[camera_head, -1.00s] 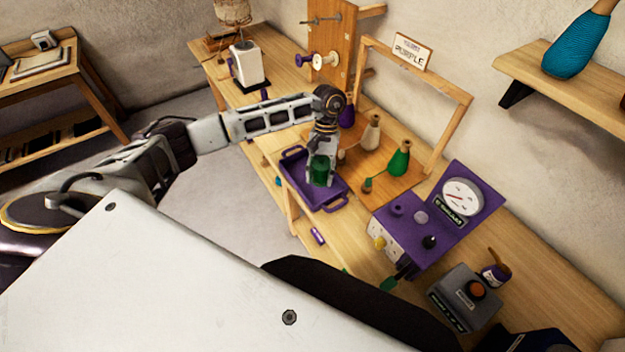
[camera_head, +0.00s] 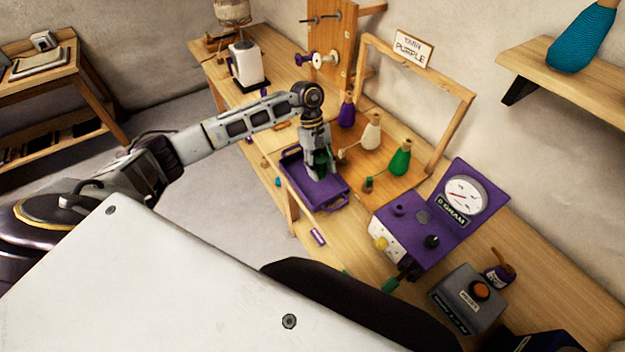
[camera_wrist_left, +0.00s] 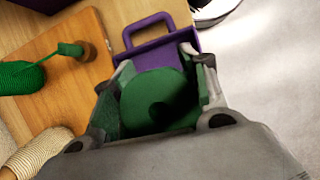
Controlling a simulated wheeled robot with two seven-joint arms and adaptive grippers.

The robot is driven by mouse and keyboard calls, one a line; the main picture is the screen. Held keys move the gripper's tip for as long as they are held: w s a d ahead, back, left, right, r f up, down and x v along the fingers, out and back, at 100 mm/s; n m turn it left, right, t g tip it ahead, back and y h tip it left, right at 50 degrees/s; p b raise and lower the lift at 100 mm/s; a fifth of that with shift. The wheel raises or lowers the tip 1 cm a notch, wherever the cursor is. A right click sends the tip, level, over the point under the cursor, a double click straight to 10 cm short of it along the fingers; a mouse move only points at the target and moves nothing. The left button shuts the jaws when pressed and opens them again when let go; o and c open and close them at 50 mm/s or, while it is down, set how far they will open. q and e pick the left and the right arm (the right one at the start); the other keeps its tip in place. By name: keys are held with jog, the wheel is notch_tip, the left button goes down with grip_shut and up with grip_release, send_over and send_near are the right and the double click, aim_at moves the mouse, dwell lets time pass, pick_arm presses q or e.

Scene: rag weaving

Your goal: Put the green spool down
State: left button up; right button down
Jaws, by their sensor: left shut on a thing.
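The green spool (camera_wrist_left: 155,100) is held between the fingers of my left gripper (camera_head: 318,170). In the wrist view I see its round end with a centre hole. In the head view only a little green shows, as the fingers hide most of it. The gripper points down over the purple tray (camera_head: 333,197), whose handle also shows in the wrist view (camera_wrist_left: 148,27). I cannot tell whether the spool touches the tray floor. My right gripper is not in view.
Purple, cream and green yarn cones (camera_head: 401,157) stand on a wooden board right of the tray, near a wooden frame (camera_head: 450,135). A purple gauge box (camera_head: 425,225) stands in front. A small purple spool (camera_head: 318,237) lies by the table's front edge.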

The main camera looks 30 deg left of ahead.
aim_at(318, 157)
pick_arm(q)
jog(key=w+n+t, duration=0.1)
jog(key=n, duration=0.2)
jog(key=w+a+n+t+b, duration=0.1)
jog(key=n, duration=0.2)
jog(key=w+a+n+t, duration=0.1)
jog(key=n, duration=0.2)
jog(key=shift+a+r+h, duration=0.15)
jog(key=shift+r+h, duration=0.05)
jog(key=shift+h, duration=0.2)
jog(key=shift+w+a+r+n+t+y+b, duration=0.15)
jog(key=shift+w+a+n+t+b, duration=0.2)
jog(key=shift+n, duration=0.5)
jog(key=shift+w+a+r+n+t+y+b, duration=0.1)
jog(key=shift+w+a+n+t+y+b, duration=0.25)
jog(key=shift+n, duration=0.5)
jog(key=a+n, duration=0.1)
jog(key=n, duration=0.1)
jog(key=w+a+r+n+t+y, duration=0.1)
jog(key=n, duration=0.1)
jog(key=n+t+b, duration=0.1)
jog(key=n, duration=0.1)
jog(key=shift+w+a+r, duration=0.3)
jog(key=shift+w+a, duration=0.1)
jog(key=shift+n, duration=0.3)
